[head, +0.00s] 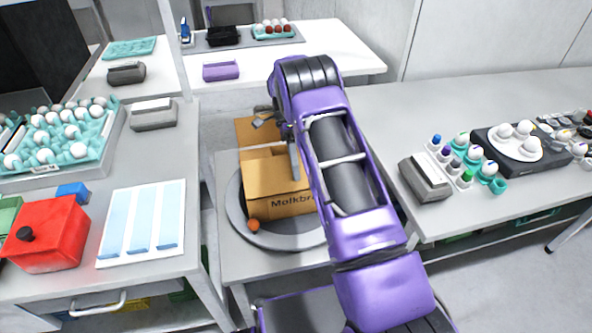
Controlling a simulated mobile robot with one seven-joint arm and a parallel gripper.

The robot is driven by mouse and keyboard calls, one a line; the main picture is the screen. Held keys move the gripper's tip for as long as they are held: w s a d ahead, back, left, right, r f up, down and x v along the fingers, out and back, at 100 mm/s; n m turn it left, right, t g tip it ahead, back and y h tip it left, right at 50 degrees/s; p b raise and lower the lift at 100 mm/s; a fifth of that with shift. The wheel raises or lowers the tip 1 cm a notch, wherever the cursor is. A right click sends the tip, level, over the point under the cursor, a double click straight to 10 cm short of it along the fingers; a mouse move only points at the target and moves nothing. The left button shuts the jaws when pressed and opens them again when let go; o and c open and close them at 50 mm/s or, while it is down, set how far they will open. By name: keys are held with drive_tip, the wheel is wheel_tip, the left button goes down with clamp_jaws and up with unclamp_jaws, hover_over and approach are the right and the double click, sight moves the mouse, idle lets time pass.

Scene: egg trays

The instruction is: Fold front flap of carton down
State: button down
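The brown cardboard carton (272,184) sits on a round grey turntable (236,214) in the middle of the head view. Its front wall bears dark printed text, partly hidden by my arm. A brown flap (249,131) stands out at the carton's far side. The front flap's position is hard to make out. My purple arm reaches over the carton's right side and hides that part. My gripper (279,128) is small in view, above the far part of the carton and partly hidden by my arm. Its finger opening cannot be made out.
An orange round thing (254,225) lies by the carton's front left corner. A left table holds a tray of white eggs (68,170), a red container (46,236) and a blue-striped sheet (142,222). A right table holds egg cups (481,170) and a grey device (425,178).

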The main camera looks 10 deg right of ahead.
drive_tip(key=shift+w+f+g+b, duration=0.15)
drive_tip(key=shift+f+g+b, duration=0.15)
drive_tip(key=shift+g, duration=0.2)
drive_tip(key=shift+r, duration=0.1)
drive_tip(key=c, duration=1.1)
unclamp_jaws()
drive_tip(key=shift+o, duration=0.2)
drive_tip(key=shift+r, duration=0.15)
